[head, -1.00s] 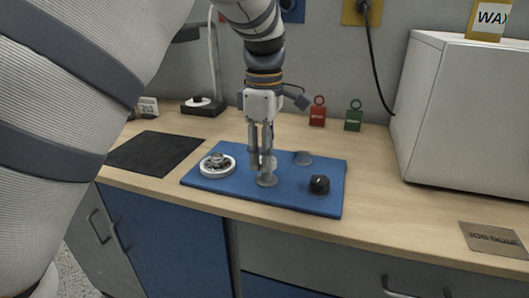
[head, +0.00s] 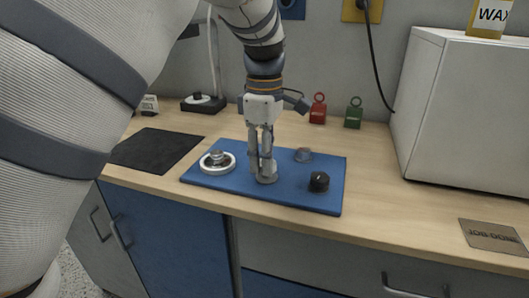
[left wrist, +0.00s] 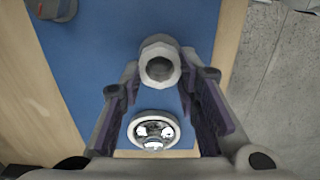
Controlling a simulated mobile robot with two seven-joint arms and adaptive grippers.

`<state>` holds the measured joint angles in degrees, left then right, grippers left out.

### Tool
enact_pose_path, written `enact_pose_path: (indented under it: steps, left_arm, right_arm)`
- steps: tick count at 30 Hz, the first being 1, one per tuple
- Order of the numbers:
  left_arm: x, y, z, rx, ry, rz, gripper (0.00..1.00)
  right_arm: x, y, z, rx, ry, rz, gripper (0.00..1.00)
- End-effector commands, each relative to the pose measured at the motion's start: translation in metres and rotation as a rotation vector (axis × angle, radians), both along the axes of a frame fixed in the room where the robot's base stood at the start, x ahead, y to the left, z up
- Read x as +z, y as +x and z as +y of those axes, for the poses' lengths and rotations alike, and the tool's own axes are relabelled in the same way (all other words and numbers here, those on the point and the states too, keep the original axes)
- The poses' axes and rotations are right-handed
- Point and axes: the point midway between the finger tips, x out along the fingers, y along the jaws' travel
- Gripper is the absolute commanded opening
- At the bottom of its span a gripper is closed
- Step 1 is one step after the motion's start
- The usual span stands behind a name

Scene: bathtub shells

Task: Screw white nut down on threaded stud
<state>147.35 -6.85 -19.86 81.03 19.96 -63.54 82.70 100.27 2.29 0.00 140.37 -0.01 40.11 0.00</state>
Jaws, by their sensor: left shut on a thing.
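My left gripper (head: 266,172) points down over the blue board, with its fingers closed around a pale grey-white nut (left wrist: 160,62). In the left wrist view the nut sits between the fingertips, with a dark round centre. In the head view the fingers stand over a small round grey base (head: 267,180) on the board. The fingers largely hide the nut and any stud there, so I cannot tell how far the nut is down the thread. My right gripper is not in view.
The blue board (head: 225,187) also carries a white ring with a metal centre (head: 217,162), a black knob (head: 319,182) and a grey round piece (head: 303,155). A black mat (head: 155,148) lies left. A white box (head: 455,115) stands right.

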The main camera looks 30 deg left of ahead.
Motion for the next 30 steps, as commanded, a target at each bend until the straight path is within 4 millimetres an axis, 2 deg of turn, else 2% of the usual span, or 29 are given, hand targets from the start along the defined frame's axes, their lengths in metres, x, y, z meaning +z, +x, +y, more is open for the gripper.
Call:
enact_pose_path:
  steps: [16,17,20,30]
  left_arm:
    - [-0.014,0.000,0.000,0.001,0.000,0.001,0.11]
    - [-0.014,0.000,0.000,0.001,-0.001,0.000,0.32]
    - [-0.014,0.000,0.000,0.001,0.000,0.000,0.53]
    - [-0.009,0.000,0.000,0.000,0.000,-0.002,0.53]
  right_arm:
    - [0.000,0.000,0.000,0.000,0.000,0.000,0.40]
    - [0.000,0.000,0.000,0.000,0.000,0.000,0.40]
    - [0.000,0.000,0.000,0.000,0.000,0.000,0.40]
    - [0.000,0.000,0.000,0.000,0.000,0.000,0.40]
